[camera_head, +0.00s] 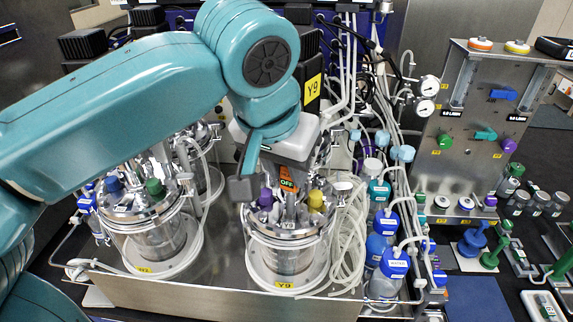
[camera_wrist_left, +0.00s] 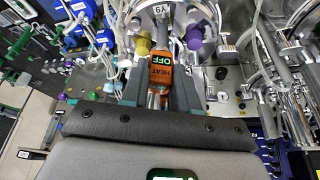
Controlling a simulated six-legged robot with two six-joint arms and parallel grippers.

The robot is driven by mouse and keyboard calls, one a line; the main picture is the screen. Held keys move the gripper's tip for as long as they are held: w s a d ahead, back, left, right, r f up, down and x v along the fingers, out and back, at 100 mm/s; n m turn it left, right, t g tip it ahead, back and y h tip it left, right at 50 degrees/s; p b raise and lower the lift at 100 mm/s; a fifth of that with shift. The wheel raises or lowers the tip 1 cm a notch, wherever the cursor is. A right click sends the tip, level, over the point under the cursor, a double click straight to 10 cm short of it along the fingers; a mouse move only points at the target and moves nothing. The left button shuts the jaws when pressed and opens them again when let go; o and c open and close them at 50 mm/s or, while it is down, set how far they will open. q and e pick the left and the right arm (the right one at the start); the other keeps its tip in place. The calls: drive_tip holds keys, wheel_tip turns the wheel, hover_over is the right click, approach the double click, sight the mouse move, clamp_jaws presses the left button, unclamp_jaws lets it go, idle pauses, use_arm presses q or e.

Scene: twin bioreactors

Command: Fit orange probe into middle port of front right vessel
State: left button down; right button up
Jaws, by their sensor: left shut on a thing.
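The front right vessel (camera_head: 284,258) is a clear cylinder with a shiny metal lid. A purple-topped fitting (camera_head: 265,199) and a yellow-topped fitting (camera_head: 315,200) stand on its lid. They also show in the left wrist view, purple (camera_wrist_left: 194,38) and yellow (camera_wrist_left: 142,46). My left gripper (camera_head: 288,187) points down over the lid. It is shut on the orange probe (camera_head: 287,178), whose orange body with an OFF label (camera_wrist_left: 162,70) sits between the dark fingers. The probe lies between the yellow and purple tops. Its lower end and the middle port are hidden. My right gripper is not seen.
The front left vessel (camera_head: 148,235) with blue and green tops stands beside it. Coiled clear tubing (camera_head: 350,235) and blue-capped bottles (camera_head: 394,265) crowd the right side. A metal panel with valves (camera_head: 475,130) stands further right. My left arm crosses above the left vessels.

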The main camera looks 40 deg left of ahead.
sight(286, 191)
use_arm(q)
drive_tip(key=shift+s, duration=0.15)
drive_tip(key=shift+a, duration=0.1)
idle(0.3)
drive_tip(key=shift+f, duration=0.1)
drive_tip(key=shift+f+b, duration=0.35)
drive_tip(key=shift+f, duration=0.1)
drive_tip(key=shift+f, duration=0.15)
idle(0.3)
drive_tip(key=shift+f+b, duration=0.55)
drive_tip(key=shift+b, duration=0.05)
drive_tip(key=shift+f, duration=0.2)
drive_tip(key=shift+f+b, duration=0.6)
drive_tip(key=shift+b, duration=0.05)
drive_tip(key=shift+f, duration=0.15)
idle(0.4)
